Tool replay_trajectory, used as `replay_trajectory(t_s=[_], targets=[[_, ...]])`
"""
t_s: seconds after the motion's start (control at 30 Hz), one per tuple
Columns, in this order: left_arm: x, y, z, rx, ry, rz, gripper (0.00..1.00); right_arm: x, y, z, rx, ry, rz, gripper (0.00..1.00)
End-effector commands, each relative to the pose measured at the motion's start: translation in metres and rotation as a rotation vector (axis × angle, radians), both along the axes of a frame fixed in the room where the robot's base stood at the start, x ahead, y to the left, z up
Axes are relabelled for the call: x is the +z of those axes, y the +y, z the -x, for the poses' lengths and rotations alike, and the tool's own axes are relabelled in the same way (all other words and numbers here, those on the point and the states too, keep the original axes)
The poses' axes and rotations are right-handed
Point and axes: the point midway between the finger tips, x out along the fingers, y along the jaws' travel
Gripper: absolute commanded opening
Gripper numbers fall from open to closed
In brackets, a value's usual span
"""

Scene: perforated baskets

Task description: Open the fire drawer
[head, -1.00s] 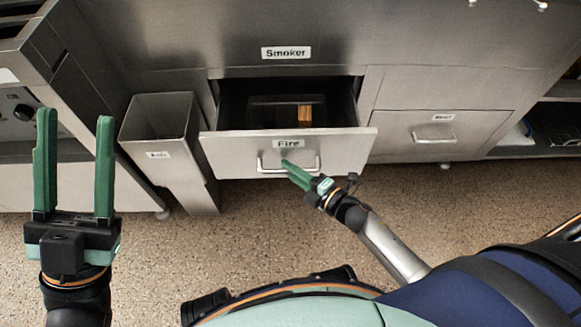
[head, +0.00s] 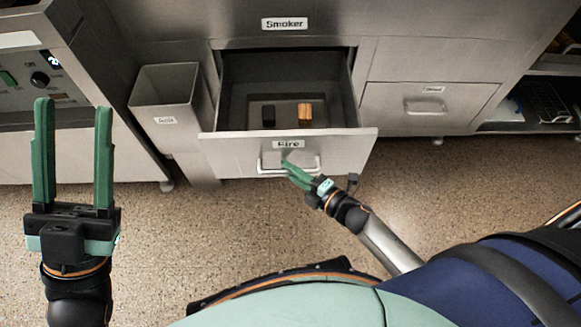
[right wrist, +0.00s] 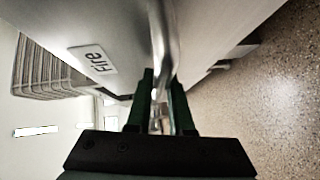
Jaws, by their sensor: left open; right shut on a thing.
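The fire drawer (head: 230,153) is a steel drawer labelled "Fire", pulled well out of the cabinet under the "Smoker" label. Inside it lie a dark block (head: 268,115) and an orange-brown wooden block (head: 305,114). My right gripper (head: 288,167) is at the drawer's bar handle (head: 264,165) and shut on it. The right wrist view shows the handle (right wrist: 162,45) running down between the green fingers (right wrist: 158,100), beside the "Fire" label. My left gripper (head: 73,155) is raised at the left, open and empty, away from the drawer.
A steel bin (head: 165,100) labelled "Ash" stands left of the drawer. A shut drawer (head: 450,103) with its own handle is to the right. A counter with a knob panel (head: 35,80) is at the far left. The speckled floor (head: 220,235) before the cabinet is clear.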

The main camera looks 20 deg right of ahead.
Motion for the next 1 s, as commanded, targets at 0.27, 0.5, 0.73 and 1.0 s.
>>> replay_trajectory(t_s=[0.27, 0.5, 0.73, 1.0], targets=[[0.0, 0.0, 0.0, 0.001, 0.0, 0.001, 0.5, 0.0, -0.002, 0.0, -0.003, 0.001, 0.001, 0.0], [0.0, 0.0, 0.0, 0.001, 0.0, 0.001, 0.5, 0.0, -0.001, 0.0, -0.002, 0.001, 0.001, 0.43], [0.0, 0.0, 0.0, 0.001, 0.0, 0.001, 0.5, 0.0, 0.0, 0.0, -0.001, 0.0, 0.0, 0.49], [0.007, 0.0, 0.0, 0.002, -0.002, -0.003, 0.5, 0.004, -0.01, 0.018, -0.001, 0.003, -0.001, 0.49]])
